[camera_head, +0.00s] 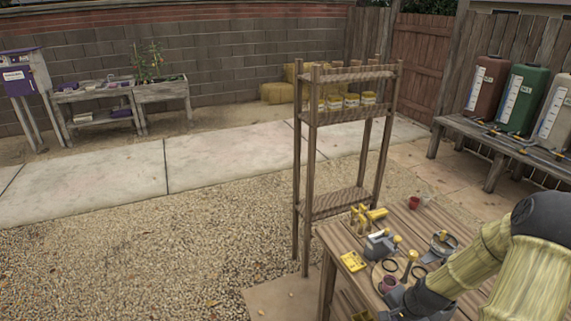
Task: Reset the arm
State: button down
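My arm, pale yellow with dark joints, reaches in from the right edge over the near wooden table (340,256). Its dark lower end (424,301) is at the bottom of the picture, close to the table's items. The fingers are not clear there, so I cannot tell whether my gripper is open or shut, or whether it holds anything. A small reddish pot (388,284) is beside this dark end. The arm hides the right part of the table.
Yellow and grey tools (380,243) and a red cup (413,202) are on the table. A tall wooden shelf (344,114) stands just behind it. A bench (470,136) with large containers (523,100) is at right. Gravel (130,250) lies open at left.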

jog(key=s+a+r+n+h+b, duration=0.1)
jog(key=s+a+r+n, duration=0.4)
jog(key=a+r+n, duration=0.1)
jog(key=s+a+r+n, duration=0.5)
jog(key=a+r, duration=0.2)
jog(key=r, duration=0.2)
jog(key=shift+a+r+n+g+h+b, duration=0.15)
jog(key=shift+a+n+g+h+b, duration=0.2)
jog(key=shift+n+g+h+b, duration=0.05)
